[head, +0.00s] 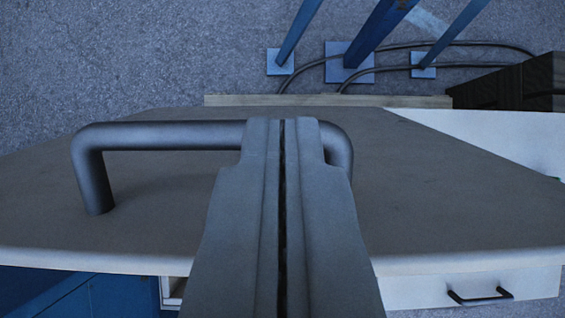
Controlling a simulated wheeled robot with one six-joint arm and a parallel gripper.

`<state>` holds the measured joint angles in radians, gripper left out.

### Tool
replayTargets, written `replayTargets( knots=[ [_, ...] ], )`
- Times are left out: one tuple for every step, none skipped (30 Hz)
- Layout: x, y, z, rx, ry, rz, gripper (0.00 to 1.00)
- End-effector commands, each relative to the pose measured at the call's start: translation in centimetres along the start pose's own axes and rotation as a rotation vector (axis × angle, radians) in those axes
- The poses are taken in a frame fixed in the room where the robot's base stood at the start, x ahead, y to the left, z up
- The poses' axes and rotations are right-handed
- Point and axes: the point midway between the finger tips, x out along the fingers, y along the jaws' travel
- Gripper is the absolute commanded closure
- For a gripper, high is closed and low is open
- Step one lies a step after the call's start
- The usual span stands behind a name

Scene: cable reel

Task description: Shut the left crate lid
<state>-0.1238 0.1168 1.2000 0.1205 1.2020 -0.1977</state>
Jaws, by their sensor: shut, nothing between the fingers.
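A flat grey-tan panel (400,200), which looks like the crate lid, fills the middle of the head view. A thick grey bar handle (165,135) stands up from it on two posts. My gripper (283,125) is shut and empty. Its fingertips overlap the right part of the handle in the picture; I cannot tell whether they touch it. The fingers hide part of the panel and handle. Blue walls (85,297) show below the panel's near edge at the left. The panel's hinge is not clear from here.
A white drawer front with a black pull (480,296) lies below the panel at right. A white surface (500,135) and a dark box (515,85) are at far right. Behind are a pale wooden strip (330,100), blue posts (370,35), black cables (480,43) and open grey floor.

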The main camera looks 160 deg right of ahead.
Motion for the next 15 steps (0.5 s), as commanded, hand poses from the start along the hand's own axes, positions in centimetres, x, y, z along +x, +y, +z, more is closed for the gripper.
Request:
replayTargets(
  knots=[
    [1.1,0.0,0.0,0.000,-0.002,-0.001,1.00],
    [0.5,0.0,0.5,0.000,0.001,0.000,1.00],
    [0.2,0.0,1.0,0.000,0.002,0.001,1.00],
    [0.1,0.0,1.4,0.000,0.001,0.001,1.00],
    [0.0,0.0,1.7,0.001,0.000,0.001,1.00],
    [-0.2,0.0,2.1,0.001,0.001,0.001,1.00],
    [-0.2,0.0,2.4,0.001,0.001,0.001,1.00],
    [-0.3,0.0,2.6,0.001,0.000,0.000,1.00],
    [-0.3,0.0,2.9,0.001,0.000,0.000,1.00],
    [-0.4,0.0,3.1,0.001,0.000,0.000,1.00],
    [-0.5,0.0,3.2,0.001,0.000,0.000,1.00],
    [-0.5,0.0,3.4,0.001,0.000,0.000,1.00],
    [-0.6,0.0,3.5,0.001,0.001,0.000,1.00],
    [-0.6,0.0,3.6,0.001,0.001,0.000,1.00],
    [-0.7,0.0,3.7,0.001,0.001,0.000,1.00]
  ],
)
